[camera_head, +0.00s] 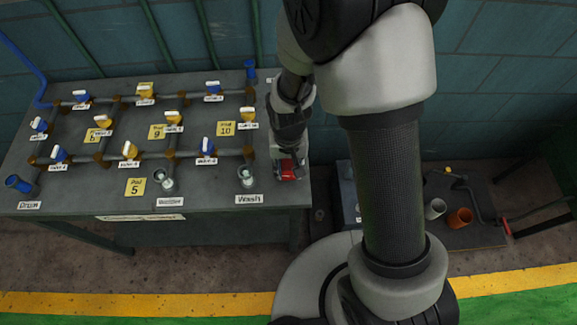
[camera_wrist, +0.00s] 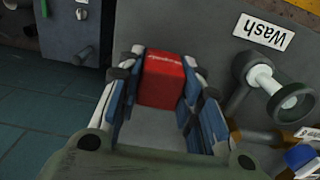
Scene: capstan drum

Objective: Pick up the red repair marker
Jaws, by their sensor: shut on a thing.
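The red repair marker is a red block with small pale lettering on its top edge. In the wrist view the marker (camera_wrist: 162,82) sits between the two blue-padded fingers of my gripper (camera_wrist: 160,95), which are shut on it from both sides. In the head view the marker (camera_head: 288,170) shows at the right end of the grey table, below my gripper (camera_head: 287,160), partly hidden by it. I cannot tell whether the marker touches the table top or is just above it.
The grey table (camera_head: 100,190) carries pipes with blue and yellow valve handles and several yellow pad labels.

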